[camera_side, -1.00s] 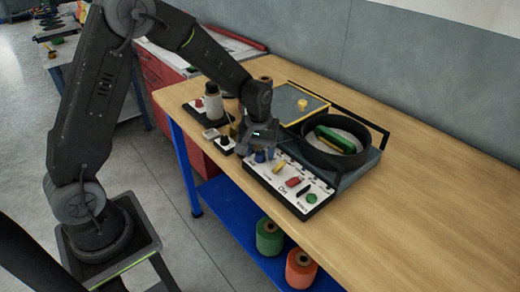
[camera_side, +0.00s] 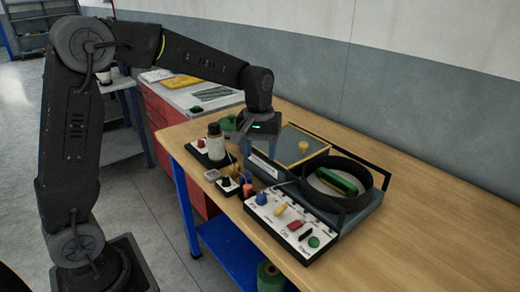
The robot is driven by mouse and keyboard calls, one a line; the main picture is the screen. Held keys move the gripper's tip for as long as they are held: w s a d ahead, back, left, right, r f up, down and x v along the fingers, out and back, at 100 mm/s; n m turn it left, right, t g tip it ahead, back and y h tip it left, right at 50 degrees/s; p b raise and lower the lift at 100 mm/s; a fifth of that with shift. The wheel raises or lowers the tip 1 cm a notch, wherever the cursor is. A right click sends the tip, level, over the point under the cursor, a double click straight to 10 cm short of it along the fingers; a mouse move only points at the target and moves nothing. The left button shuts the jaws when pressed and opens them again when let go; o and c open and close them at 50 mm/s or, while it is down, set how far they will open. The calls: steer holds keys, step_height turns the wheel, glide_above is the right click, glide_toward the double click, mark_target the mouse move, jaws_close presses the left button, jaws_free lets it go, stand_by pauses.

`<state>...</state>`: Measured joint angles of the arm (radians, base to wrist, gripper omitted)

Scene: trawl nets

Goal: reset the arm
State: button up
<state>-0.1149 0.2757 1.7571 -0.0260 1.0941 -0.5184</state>
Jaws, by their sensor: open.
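My gripper (camera_side: 240,158) is above the left part of the wooden workbench, pointing down. It is raised clear of the white control panel (camera_side: 285,222) and stands behind and to the left of it. Its fingers are small and partly blurred against the things behind them; nothing shows held between them. The panel carries a blue knob (camera_side: 262,198), a yellow lever (camera_side: 280,210), a red switch (camera_side: 295,225) and a green button (camera_side: 314,242).
A round black pan (camera_side: 345,200) with a green netting needle (camera_side: 337,182) inside sits behind the panel. A spool (camera_side: 215,143) stands at left. The bench's right side (camera_side: 430,235) is clear.

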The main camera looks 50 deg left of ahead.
steer(key=shift+s+r, duration=0.1)
steer(key=shift+r, duration=0.05)
steer(key=s+d+r+m+t, duration=0.2)
steer(key=s+m, duration=0.1)
steer(key=s, duration=0.7)
steer(key=s+d+r+m+t, duration=0.2)
steer(key=s+r+m+t, duration=0.1)
steer(key=s, duration=0.8)
steer(key=shift+s+d+r+m, duration=0.25)
steer(key=shift+r+m, duration=0.1)
steer(key=shift+m, duration=0.35)
steer(key=shift+c, duration=0.3)
